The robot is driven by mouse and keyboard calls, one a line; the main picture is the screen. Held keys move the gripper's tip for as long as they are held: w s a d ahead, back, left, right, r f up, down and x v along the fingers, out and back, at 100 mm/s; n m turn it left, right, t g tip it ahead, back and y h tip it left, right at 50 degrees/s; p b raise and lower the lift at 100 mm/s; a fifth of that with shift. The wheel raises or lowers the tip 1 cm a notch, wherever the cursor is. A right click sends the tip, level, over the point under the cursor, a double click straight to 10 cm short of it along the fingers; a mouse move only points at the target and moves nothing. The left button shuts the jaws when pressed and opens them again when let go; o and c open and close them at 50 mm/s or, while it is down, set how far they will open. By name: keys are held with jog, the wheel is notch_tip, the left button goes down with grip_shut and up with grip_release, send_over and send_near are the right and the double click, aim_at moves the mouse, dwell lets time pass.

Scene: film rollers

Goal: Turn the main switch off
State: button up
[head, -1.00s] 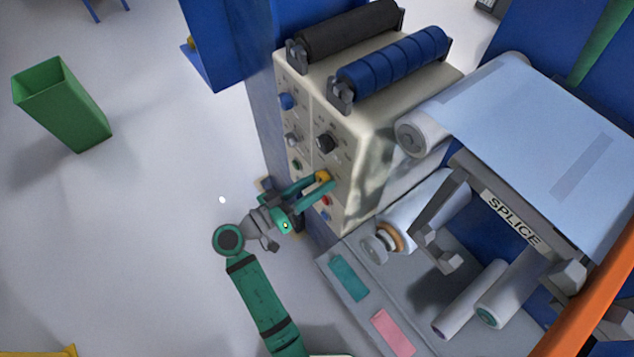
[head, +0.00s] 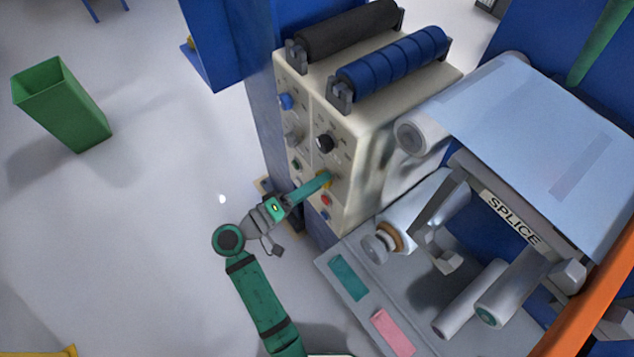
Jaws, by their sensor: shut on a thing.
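The beige control panel (head: 341,205) stands in the middle of the head view, with several knobs and buttons on its front face. A yellow knob (head: 328,179) sits low on the right half of that face; it is partly hidden by my fingers. My gripper (head: 325,180) reaches it from the lower left and is shut on it, with the green fingers seen edge-on. I cannot read the labels, so I cannot tell which control is named the main switch. A black rotary knob (head: 324,142) is above the yellow one, and a red button (head: 326,201) is just below it.
A blue knob (head: 286,101) is at the panel's upper left. Black (head: 345,33) and blue (head: 394,64) rollers lie on top. The machine with the SPLICE bar (head: 511,218) is on the right. A green bin (head: 62,104) stands left; open floor lies between.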

jog(key=shift+n, duration=0.3)
jog(key=o, duration=1)
jog(key=shift+o, duration=0.2)
jog(key=v, duration=1.1)
jog(key=shift+d, duration=0.1)
